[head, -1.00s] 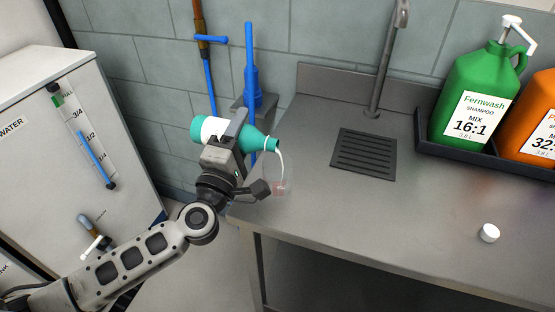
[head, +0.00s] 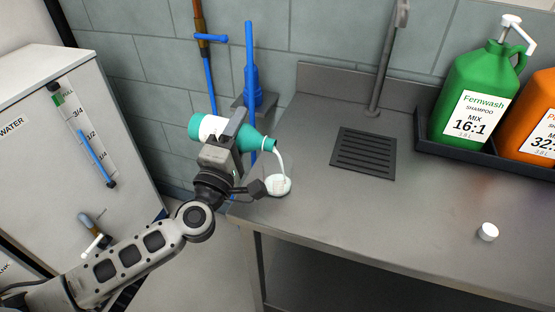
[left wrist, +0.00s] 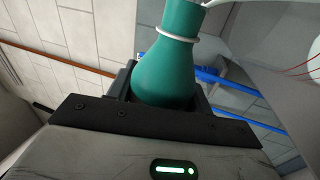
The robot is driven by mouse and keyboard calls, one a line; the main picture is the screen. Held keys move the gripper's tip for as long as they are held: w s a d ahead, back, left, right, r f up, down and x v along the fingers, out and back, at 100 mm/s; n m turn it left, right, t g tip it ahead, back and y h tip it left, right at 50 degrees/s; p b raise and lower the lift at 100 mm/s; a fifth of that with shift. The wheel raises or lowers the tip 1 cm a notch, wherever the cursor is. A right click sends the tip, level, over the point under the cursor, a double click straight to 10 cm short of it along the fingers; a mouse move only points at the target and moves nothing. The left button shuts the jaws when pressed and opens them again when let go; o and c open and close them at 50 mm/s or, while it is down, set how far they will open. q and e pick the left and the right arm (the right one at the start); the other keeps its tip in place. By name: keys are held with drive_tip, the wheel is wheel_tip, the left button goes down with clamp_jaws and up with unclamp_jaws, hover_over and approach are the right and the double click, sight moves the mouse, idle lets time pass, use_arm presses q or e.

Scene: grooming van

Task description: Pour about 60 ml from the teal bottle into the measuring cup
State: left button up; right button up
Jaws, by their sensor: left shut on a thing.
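The teal bottle (head: 255,139) with a white label band is tipped over to the right, nearly level, with its mouth lower on the right. My left gripper (head: 230,132) is shut on it; the bottle also fills the middle of the left wrist view (left wrist: 168,72). A white stream runs from its mouth into the measuring cup (head: 279,185), which stands on the left front corner of the steel counter. The cup shows white liquid up to a wide surface; its exact level against the marks cannot be read. My right gripper is not in view.
A small white cap (head: 488,232) lies on the counter (head: 400,215) at the right. A black tray (head: 465,160) holds the green Fernwash jug (head: 470,95) and an orange jug (head: 537,125). A dark drain grate (head: 363,154) lies near the tap (head: 385,70).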

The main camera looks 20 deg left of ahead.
use_arm(q)
drive_tip(key=shift+m+p, duration=0.3)
drive_tip(key=shift+m, duration=0.2)
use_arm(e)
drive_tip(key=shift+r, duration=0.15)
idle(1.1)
use_arm(q)
drive_tip(key=f+n+b, duration=0.1)
drive_tip(key=b, duration=0.1)
drive_tip(key=n+b, duration=0.2)
drive_tip(key=shift+a+f+y, duration=0.1)
drive_tip(key=shift+f+y, duration=0.3)
wheel_tip(320, 180, up, 5)
drive_tip(key=n+y+p, duration=0.1)
drive_tip(key=n, duration=0.2)
drive_tip(key=shift+a+f+p, duration=0.1)
drive_tip(key=shift+f+p, duration=0.05)
drive_tip(key=shift+p, duration=0.25)
drive_tip(key=shift+f, duration=0.2)
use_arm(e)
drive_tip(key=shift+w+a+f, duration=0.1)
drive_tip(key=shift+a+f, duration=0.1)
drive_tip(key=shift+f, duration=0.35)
use_arm(q)
drive_tip(key=shift+n, duration=0.3)
drive_tip(key=shift+n+y, duration=0.4)
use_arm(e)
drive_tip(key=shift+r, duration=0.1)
